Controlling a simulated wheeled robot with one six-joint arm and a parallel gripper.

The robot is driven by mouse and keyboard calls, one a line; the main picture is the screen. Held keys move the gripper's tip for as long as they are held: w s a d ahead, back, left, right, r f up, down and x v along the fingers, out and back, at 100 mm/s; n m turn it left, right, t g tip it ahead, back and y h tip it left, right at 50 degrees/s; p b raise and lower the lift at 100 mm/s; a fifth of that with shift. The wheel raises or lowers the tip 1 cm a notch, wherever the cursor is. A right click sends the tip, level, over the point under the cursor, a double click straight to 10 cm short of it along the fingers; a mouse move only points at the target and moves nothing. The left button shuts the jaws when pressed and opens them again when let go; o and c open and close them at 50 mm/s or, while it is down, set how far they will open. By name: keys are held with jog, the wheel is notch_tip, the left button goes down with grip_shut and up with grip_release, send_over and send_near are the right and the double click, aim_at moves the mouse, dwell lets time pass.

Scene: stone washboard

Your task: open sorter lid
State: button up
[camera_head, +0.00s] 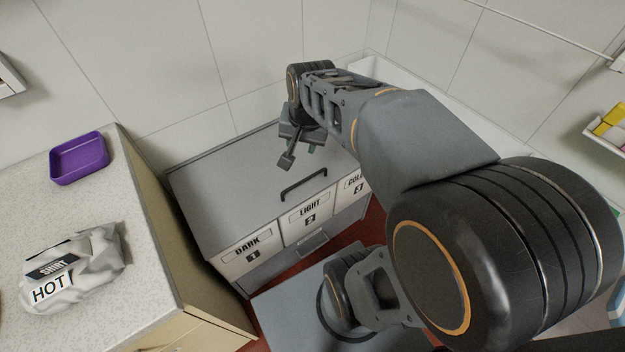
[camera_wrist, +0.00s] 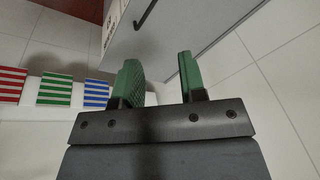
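The sorter (camera_head: 232,258) is a grey box with white front labels reading DARK 1, LIGHT 2 and a third, partly hidden one marked 3. Its flat grey lid (camera_head: 225,185) lies shut on top, with a black bar handle (camera_head: 304,184) near the front edge. My gripper (camera_head: 298,160) is over the right part of the lid, behind the handle and apart from it. In the wrist view my gripper (camera_wrist: 159,72) has its two green fingers spread with nothing between them. The handle (camera_wrist: 146,14) shows beyond the fingers at the top, against the grey lid (camera_wrist: 172,38).
A speckled counter (camera_head: 145,285) on the left holds a purple tray (camera_head: 79,158) and a white bag (camera_head: 75,268) labelled SHIRT HOT. Tiled walls stand behind the sorter. Striped red, green and blue pieces (camera_wrist: 54,90) lie on a white surface in the wrist view.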

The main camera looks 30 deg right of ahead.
aim_at(314, 174)
jog(key=w+d+f+m+b, duration=0.3)
jog(key=d+f+m+b, duration=0.1)
jog(key=f, duration=0.3)
jog(key=w+d+f+m+b, duration=0.3)
jog(key=d+f+m+b, duration=0.2)
jog(key=f, duration=0.1)
jog(key=shift+g, duration=0.4)
jog(key=w+f+b, duration=0.1)
jog(key=f, duration=0.3)
jog(key=w+f+b, duration=0.1)
jog(key=f, duration=0.4)
jog(key=w+f+b, duration=0.1)
jog(key=f, duration=0.3)
jog(key=shift+w+a+f, duration=0.1)
jog(key=shift+a+f, duration=0.1)
jog(key=shift+f, duration=0.15)
grip_shut()
